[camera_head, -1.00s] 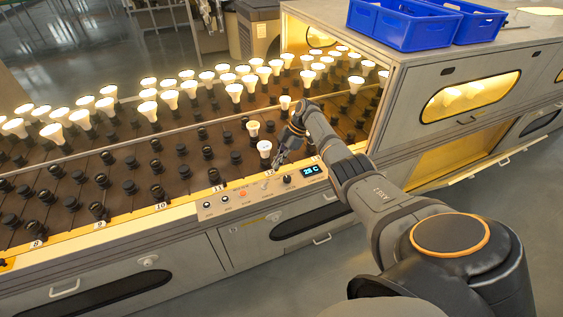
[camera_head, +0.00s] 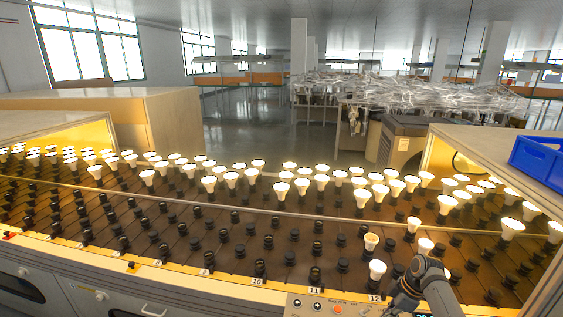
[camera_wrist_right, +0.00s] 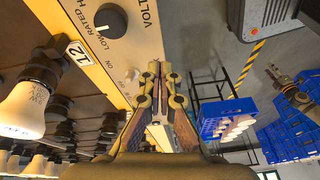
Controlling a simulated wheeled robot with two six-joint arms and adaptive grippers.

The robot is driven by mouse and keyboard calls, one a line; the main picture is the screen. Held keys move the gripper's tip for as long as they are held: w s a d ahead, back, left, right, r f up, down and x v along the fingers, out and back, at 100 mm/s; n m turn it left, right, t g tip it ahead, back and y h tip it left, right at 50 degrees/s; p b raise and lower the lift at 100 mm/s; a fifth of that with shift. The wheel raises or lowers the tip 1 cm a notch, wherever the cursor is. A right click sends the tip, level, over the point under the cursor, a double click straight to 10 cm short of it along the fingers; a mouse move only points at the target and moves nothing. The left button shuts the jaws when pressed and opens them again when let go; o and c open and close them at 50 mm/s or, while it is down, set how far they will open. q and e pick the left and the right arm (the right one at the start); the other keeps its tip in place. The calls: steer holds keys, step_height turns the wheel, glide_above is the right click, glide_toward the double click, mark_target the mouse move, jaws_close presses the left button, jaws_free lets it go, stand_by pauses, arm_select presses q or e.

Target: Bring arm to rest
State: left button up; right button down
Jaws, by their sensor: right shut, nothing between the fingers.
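My right gripper (camera_head: 398,302) is at the lower right of the head view, in front of the control panel (camera_head: 325,306) and the front rim by the number 12. In the right wrist view its fingers (camera_wrist_right: 157,72) are shut together with nothing between them. They appear beside the panel's edge and a black knob (camera_wrist_right: 110,20); I cannot tell if they touch it. My left arm is outside the head view. A slim jointed part at the right of the wrist view looks like my left gripper (camera_wrist_right: 276,73), too small to read.
The burn-in rack holds many lit bulbs (camera_head: 282,188) and empty black sockets (camera_head: 238,250). A lit bulb (camera_head: 377,270) stands close to my right gripper. A blue crate (camera_head: 540,160) sits on the cabinet at right. Blue crates (camera_wrist_right: 228,118) also show in the wrist view.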

steer(key=s+a+f+m+h, duration=0.4)
steer(key=s+a, duration=0.3)
steer(key=s, duration=0.5)
steer(key=s+a+r+m+t, duration=0.35)
steer(key=s+r+m, duration=0.5)
steer(key=s, duration=0.45)
step_height(320, 180, down, 27)
steer(key=s+d+g, duration=0.2)
steer(key=d, duration=0.1)
steer(key=s+f, duration=1.5)
steer(key=s, duration=0.3)
steer(key=shift+s+d+f+g, duration=0.15)
steer(key=shift+s+d+g, duration=0.1)
steer(key=shift+d+g, duration=0.2)
